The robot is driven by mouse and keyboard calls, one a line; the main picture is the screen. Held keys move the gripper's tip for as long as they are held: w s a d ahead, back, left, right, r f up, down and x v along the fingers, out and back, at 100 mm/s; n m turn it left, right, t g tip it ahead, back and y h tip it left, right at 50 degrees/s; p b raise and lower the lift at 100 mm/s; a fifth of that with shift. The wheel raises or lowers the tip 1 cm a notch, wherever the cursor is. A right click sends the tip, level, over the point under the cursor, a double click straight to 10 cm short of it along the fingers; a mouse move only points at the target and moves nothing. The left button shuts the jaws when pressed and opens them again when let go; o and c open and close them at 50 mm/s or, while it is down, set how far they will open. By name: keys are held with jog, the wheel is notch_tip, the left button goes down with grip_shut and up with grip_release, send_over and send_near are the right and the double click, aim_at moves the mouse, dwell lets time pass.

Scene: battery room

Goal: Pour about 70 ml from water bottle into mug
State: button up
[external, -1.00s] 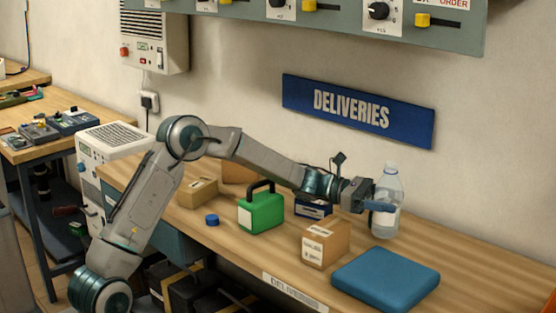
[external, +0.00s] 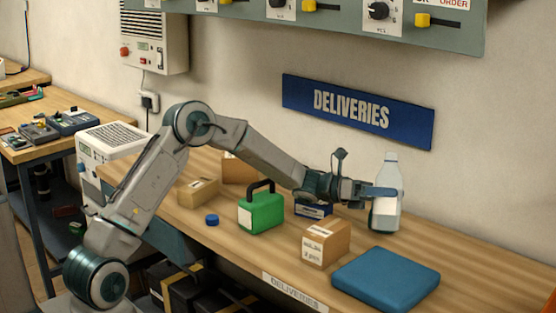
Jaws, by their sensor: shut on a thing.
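The water bottle (external: 387,212) is clear with a pale label and stands upright at the back right of the delivery bench. My gripper (external: 384,191) is shut on the bottle's upper middle, reaching it from the left. The bottle's base looks at or slightly above the bench top; I cannot tell whether it still touches. I see no mug that I can make out in this view.
A blue flat pad (external: 386,279) and a cardboard box (external: 326,243) lie in front of the bottle. A green case (external: 261,212), a small blue round object (external: 212,220), a dark blue box (external: 313,209) and another carton (external: 198,191) are to the left. The bench's right end looks clear.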

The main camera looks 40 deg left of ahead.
aim_at(380, 182)
jog(key=shift+w+a+r+n+p, duration=0.1)
jog(key=shift+w+r+n+p, duration=0.1)
jog(key=shift+r+n+p, duration=0.75)
jog(key=shift+s+f+n+t+h, duration=0.15)
jog(key=shift+f+n+t+h, duration=0.3)
jog(key=shift+n, duration=0.7)
jog(key=shift+s+d+r+n+t+y+p, duration=0.2)
jog(key=shift+r+n+t+p, duration=0.1)
jog(key=shift+n+p, duration=0.2)
jog(key=shift+s+d+r+n+t+y+p, duration=0.15)
jog(key=shift+r+n+t+p, duration=0.1)
jog(key=shift+n+p, duration=0.25)
jog(key=shift+s+n, duration=0.15)
jog(key=shift+n, duration=0.75)
jog(key=shift+d+r+n+t+p, duration=0.1)
jog(key=shift+r+n+t+p, duration=0.1)
jog(key=shift+n+t+p, duration=0.2)
jog(key=shift+s+r+n+t+p, duration=0.15)
jog(key=shift+r+n+t+p, duration=0.15)
jog(key=shift+r+n+p, duration=0.6)
jog(key=shift+w+f+n+t+p, duration=0.25)
jog(key=shift+f+n+t+p, duration=0.1)
jog(key=shift+n+p, duration=0.45)
jog(key=shift+w+a+n, duration=0.1)
jog(key=shift+a+n, duration=0.1)
jog(key=shift+n, duration=0.1)
jog(key=shift+d+f+n+t+p, duration=0.1)
jog(key=shift+n+t+p, duration=0.15)
jog(key=shift+n+p, duration=0.4)
